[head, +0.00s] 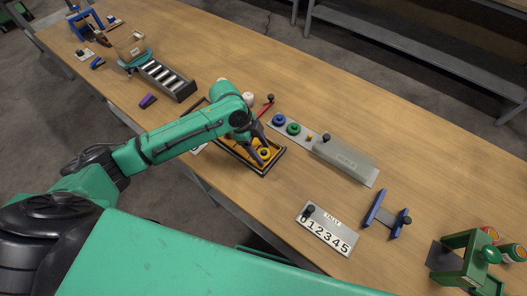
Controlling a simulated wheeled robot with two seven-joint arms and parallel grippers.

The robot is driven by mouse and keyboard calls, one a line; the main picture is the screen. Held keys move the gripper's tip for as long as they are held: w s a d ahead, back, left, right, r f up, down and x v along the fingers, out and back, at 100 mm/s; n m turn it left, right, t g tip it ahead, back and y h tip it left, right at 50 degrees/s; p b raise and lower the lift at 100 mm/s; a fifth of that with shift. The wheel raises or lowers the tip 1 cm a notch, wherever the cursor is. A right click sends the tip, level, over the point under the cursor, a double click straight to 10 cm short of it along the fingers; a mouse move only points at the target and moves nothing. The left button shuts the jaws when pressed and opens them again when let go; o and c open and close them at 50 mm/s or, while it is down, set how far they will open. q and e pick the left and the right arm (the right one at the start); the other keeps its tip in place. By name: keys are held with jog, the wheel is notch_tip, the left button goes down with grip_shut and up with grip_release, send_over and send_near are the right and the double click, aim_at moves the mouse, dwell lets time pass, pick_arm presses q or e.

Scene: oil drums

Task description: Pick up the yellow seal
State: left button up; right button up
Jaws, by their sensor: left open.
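The yellow seal (265,154) is a small round yellow piece in the dark-rimmed tray (268,171) at the middle of the table. More yellow shows beside it, partly hidden by my gripper. My left gripper (258,144) is over the tray with its dark fingers open, close to the seal. I cannot tell whether the fingers touch it. My right gripper is not in view.
Right of the tray, a grey plate (298,131) holds a blue ring (278,119), a green ring (293,128) and a silver cover (345,160). A tally board (326,230), a blue stand (386,214) and a green press (466,260) stand nearer.

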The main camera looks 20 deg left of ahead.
pick_arm(q)
jog(key=shift+w, duration=0.1)
jog(key=shift+c, duration=1.3)
grip_shut()
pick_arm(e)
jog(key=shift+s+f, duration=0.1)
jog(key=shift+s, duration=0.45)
pick_arm(q)
jog(key=shift+r, duration=0.1)
